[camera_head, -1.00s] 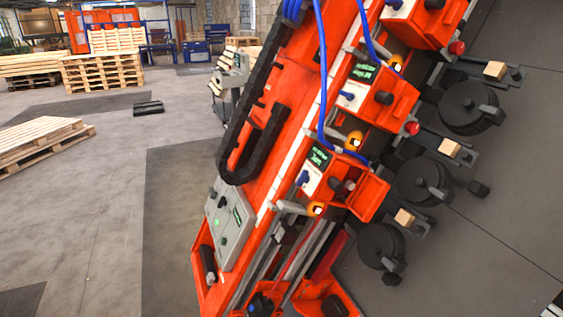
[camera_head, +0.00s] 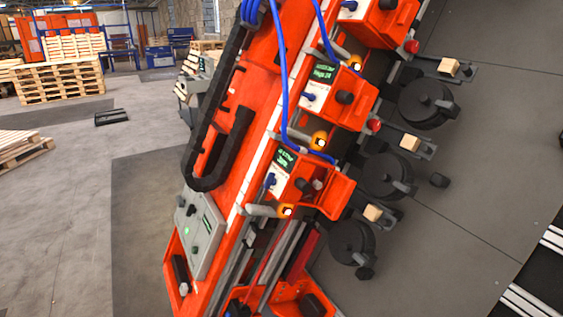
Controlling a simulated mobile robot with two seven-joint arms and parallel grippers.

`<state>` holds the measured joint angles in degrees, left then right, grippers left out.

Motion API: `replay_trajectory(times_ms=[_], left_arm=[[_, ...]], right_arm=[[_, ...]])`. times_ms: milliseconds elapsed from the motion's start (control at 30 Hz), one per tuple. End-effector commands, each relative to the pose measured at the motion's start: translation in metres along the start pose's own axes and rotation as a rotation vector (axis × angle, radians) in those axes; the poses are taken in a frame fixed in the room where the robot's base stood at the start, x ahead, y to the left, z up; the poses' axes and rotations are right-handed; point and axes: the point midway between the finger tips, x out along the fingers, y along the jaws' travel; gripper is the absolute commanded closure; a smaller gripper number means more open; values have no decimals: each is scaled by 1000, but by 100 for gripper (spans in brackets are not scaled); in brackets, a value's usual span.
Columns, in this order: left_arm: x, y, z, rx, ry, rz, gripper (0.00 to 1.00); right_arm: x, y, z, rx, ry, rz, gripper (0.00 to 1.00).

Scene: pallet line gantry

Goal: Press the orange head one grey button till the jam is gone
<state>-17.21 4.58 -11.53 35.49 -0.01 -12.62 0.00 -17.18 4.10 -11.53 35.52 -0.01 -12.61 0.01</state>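Several orange heads sit along a tilted orange gantry: a lower head (camera_head: 314,192), a middle head (camera_head: 357,103) and an upper head (camera_head: 385,20). The lower head has a small green-lit display (camera_head: 285,159), a blue knob (camera_head: 271,180), a dark knob (camera_head: 303,186) and a small greyish knob (camera_head: 317,185). Which head is number one, and the display text, are too small to tell surely. Neither of my grippers is in view.
A grey control box (camera_head: 205,238) with buttons and a small screen is on the gantry's lower left. Black reels (camera_head: 384,175) and wooden blocks (camera_head: 410,143) stick out to the right. Blue hoses hang along the heads.

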Motion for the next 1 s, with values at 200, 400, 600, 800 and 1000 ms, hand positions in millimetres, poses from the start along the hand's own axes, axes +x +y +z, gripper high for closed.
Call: replay_trajectory(times_ms=[200,400,600,800,1000], left_arm=[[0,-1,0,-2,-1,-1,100],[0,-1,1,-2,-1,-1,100],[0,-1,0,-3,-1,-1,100],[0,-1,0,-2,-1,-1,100],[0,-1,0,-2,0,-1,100]], right_arm=[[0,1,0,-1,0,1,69],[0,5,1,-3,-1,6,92],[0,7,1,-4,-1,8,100],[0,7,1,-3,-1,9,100],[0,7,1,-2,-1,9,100]])
